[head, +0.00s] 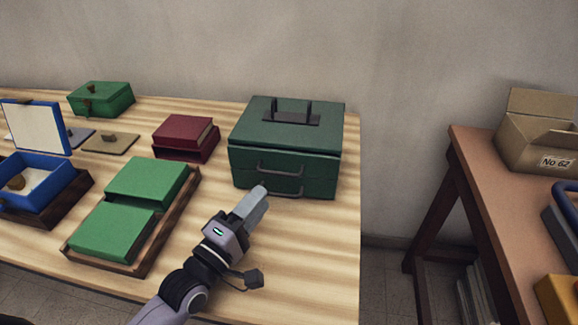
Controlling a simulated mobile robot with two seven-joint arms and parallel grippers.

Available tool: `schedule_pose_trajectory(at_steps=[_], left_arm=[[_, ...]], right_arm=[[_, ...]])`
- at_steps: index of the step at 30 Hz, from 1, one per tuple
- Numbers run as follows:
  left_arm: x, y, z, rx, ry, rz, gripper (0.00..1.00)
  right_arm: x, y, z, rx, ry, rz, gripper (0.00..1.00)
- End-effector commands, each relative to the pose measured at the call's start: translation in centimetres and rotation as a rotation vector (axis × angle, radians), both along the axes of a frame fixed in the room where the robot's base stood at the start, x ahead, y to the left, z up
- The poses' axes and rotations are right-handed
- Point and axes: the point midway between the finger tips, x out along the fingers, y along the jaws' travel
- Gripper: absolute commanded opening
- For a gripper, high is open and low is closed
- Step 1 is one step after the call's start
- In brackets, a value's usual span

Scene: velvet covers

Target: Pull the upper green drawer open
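A dark green cabinet (289,130) with a carrying handle on its lid stands at the table's back right. Its upper green drawer (310,171) has a dark bar handle (280,172) and looks closed. A lower drawer with a similar handle (285,191) sits under it and also looks closed. My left gripper (261,192) points up at the cabinet front, its tips near the left end of the lower handle, below the upper handle. I cannot tell whether it touches the cabinet. Its fingers overlap in this view, so their gap is hidden. My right gripper is not in view.
A wooden tray (190,197) with green boxes lies left of my arm. A dark red box (184,135) stands left of the cabinet. A blue open box (40,180) is at far left. The table right of my gripper is clear. A cardboard box (525,143) stands on another table.

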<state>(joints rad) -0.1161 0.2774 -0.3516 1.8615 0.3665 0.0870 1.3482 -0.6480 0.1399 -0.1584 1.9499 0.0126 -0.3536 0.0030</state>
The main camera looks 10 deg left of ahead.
Motion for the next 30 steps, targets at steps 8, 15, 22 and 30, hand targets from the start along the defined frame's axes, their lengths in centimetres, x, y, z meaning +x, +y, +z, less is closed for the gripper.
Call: schedule_pose_trajectory(at_steps=[8, 15, 22, 30], left_arm=[[2.0, -0.9, 0.5, -0.001, -0.003, 0.000, 0.36], [5.0, -2.1, 1.0, -0.001, -0.002, 0.001, 0.36], [6.4, -2.7, 1.2, 0.000, -0.001, 0.000, 0.36], [6.5, -2.7, 1.2, 0.000, 0.000, 0.000, 0.36]], right_arm=[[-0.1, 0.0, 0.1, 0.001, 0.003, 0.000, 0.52], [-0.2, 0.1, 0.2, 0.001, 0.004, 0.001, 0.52], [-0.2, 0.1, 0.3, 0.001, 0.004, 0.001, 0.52], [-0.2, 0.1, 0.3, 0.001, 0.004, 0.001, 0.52]])
